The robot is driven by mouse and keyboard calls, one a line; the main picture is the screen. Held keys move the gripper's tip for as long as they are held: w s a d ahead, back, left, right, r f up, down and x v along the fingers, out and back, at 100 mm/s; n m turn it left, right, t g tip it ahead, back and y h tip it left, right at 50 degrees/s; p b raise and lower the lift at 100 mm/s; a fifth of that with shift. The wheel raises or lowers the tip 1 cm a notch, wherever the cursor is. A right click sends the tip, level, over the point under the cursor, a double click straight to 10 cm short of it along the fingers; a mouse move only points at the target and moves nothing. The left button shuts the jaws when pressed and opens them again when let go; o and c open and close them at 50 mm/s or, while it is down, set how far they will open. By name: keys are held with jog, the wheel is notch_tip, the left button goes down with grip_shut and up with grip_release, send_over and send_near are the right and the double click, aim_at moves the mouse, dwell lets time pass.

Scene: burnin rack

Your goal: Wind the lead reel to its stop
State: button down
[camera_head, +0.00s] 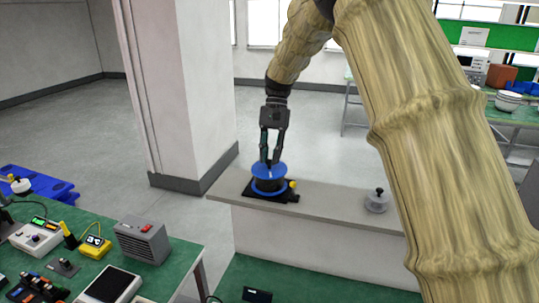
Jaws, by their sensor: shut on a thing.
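A yellow part (292,184) shows at the right side of the base. My gripper (269,162) points down from above, with its fingertips at the top of the reel. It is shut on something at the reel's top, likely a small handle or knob. The fingers hide most of that part, and the reel's turn position cannot be told.
A grey lidded pot (377,201) stands farther right on the grey ledge (325,198). A pillar (180,90) rises behind on the left. A green bench (185,252) at lower left holds several instruments, including a grey box (143,241). The ledge between reel and pot is clear.

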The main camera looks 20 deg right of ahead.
jog(key=shift+s+d+m+t+y, duration=0.1)
jog(key=shift+m+t+y, duration=0.2)
jog(key=shift+m, duration=0.75)
jog(key=shift+d+m+t+y, duration=0.1)
jog(key=shift+m+t+y, duration=0.2)
jog(key=shift+m, duration=0.75)
jog(key=c, duration=1.3)
grip_release()
jog(key=shift+a, duration=0.1)
jog(key=shift+o, duration=0.2)
jog(key=shift+r, duration=0.1)
jog(key=v, duration=1.2)
jog(key=shift+s, duration=0.2)
